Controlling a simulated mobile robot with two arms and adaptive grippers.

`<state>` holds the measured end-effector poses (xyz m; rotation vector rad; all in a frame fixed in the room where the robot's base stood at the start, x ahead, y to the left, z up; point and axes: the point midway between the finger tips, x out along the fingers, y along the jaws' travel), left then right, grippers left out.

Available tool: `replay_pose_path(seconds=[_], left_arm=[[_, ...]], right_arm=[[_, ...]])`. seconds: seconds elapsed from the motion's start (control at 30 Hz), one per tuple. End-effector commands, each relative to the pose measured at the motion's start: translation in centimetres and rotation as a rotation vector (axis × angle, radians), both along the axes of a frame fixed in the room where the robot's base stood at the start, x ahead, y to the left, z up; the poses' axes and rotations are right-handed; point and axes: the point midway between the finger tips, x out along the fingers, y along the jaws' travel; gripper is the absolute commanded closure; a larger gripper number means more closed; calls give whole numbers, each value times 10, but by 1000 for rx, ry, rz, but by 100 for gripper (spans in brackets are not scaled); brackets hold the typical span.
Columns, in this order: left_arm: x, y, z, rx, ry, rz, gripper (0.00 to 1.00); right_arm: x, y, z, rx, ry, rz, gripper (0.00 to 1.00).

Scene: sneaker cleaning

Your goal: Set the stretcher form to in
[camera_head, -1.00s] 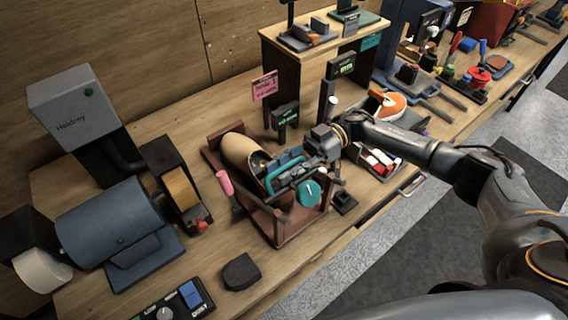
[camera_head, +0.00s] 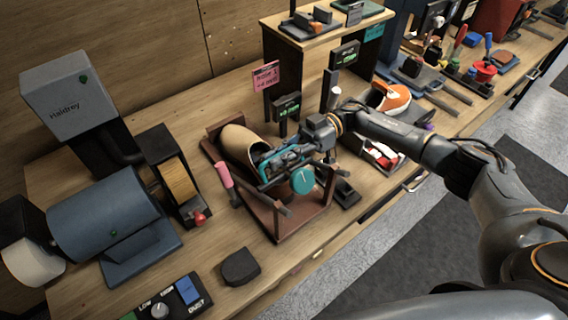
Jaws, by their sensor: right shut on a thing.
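The stretcher stands on the bench as a brown wooden frame (camera_head: 292,224). A tan, shoe-shaped form (camera_head: 237,143) lies in it, tilted, with its rounded end at the back left. A teal round knob (camera_head: 302,180) sits at the front of the frame. My right gripper (camera_head: 280,168) reaches in from the right and is shut at the form's near end, above the frame. It hides that end, so the exact part it grips cannot be made out. A pink handle (camera_head: 224,175) stands at the frame's left side. My left gripper is not in view.
A blue Haldrey machine (camera_head: 108,228) with a brush wheel (camera_head: 178,180) stands to the left. A control box (camera_head: 165,301) and a dark block (camera_head: 240,267) lie in front. An orange and white sneaker (camera_head: 391,98) and a tray (camera_head: 380,154) are to the right.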

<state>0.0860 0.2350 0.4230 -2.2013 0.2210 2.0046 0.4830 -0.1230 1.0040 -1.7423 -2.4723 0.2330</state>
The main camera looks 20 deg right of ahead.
Motion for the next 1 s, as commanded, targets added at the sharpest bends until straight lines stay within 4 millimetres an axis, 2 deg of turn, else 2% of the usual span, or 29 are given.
replay_pose_path(seconds=[0.03,0.07,0.37,0.4,0.5,0.83,1.0], left_arm=[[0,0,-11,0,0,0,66],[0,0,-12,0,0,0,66],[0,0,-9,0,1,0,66],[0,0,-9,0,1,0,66],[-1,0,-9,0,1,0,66],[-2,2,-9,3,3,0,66],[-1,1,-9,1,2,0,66]], right_arm=[[5,1,-7,0,-2,-2,100],[6,2,-7,0,-1,-2,100],[8,2,-5,-3,0,-5,100],[8,2,-5,-3,0,-5,83],[8,2,-5,-3,0,-5,66],[8,0,-4,-2,0,-2,66],[16,-18,-5,-2,0,-5,66]])
